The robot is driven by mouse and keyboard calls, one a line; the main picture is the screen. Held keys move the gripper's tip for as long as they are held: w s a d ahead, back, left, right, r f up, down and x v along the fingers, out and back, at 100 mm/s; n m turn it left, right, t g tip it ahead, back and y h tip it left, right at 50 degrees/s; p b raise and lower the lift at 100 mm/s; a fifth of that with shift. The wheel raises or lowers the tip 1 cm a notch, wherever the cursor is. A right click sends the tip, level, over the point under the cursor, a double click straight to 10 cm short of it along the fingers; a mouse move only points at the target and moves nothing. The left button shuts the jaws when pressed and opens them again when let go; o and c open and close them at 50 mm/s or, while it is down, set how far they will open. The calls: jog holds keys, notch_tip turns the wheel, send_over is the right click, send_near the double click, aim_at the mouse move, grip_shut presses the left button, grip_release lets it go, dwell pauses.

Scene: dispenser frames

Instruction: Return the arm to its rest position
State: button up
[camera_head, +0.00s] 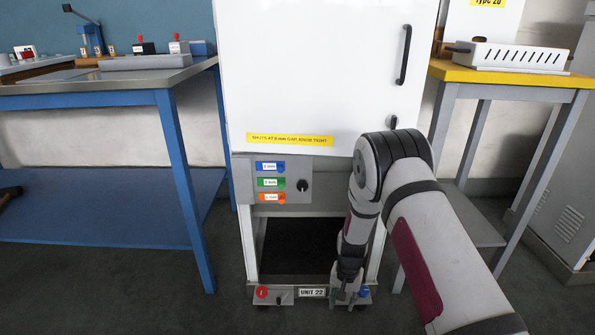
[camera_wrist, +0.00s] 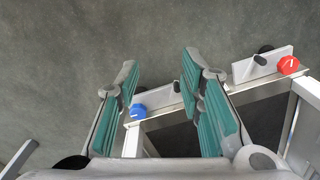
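My gripper (camera_head: 347,292) hangs low in the head view, pointing down at the front right of the white cabinet (camera_head: 318,70). In the wrist view my gripper (camera_wrist: 157,90) has its two green-padded fingers spread apart. Nothing is held between them. A blue knob (camera_wrist: 138,112) on the cabinet's bottom edge shows beside the left finger, and it also shows in the head view (camera_head: 364,292). My arm reaches in from the lower right and bends at the elbow in front of the cabinet. I cannot tell whether the fingers touch the cabinet's bottom bar.
A red knob (camera_head: 262,291) and a label plate (camera_head: 312,293) sit on the bottom edge. A panel (camera_head: 272,180) with a black dial is above the open bay. A blue table (camera_head: 110,98) stands left, a yellow-topped table (camera_head: 510,77) right. The floor in front is clear.

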jog(key=s+d+r+n, duration=0.1)
jog(key=s+r, duration=0.3)
jog(key=r, duration=1.1)
jog(key=s+r+n, duration=0.1)
jog(key=s+r, duration=0.2)
jog(key=r, duration=1.2)
jog(key=s+d+r, duration=0.2)
jog(key=s+r, duration=1)
jog(key=s, duration=0.1)
jog(key=s+d+r+n+p, duration=0.1)
jog(key=s+r, duration=0.1)
jog(key=s, duration=0.9)
jog(key=s+d+r+n+p, duration=0.1)
jog(key=s+d+r, duration=0.1)
jog(key=s, duration=1)
notch_tip(320, 180, up, 40)
jog(key=t+p, duration=0.4)
jog(key=p, duration=3.3)
jog(key=shift+w, duration=0.4)
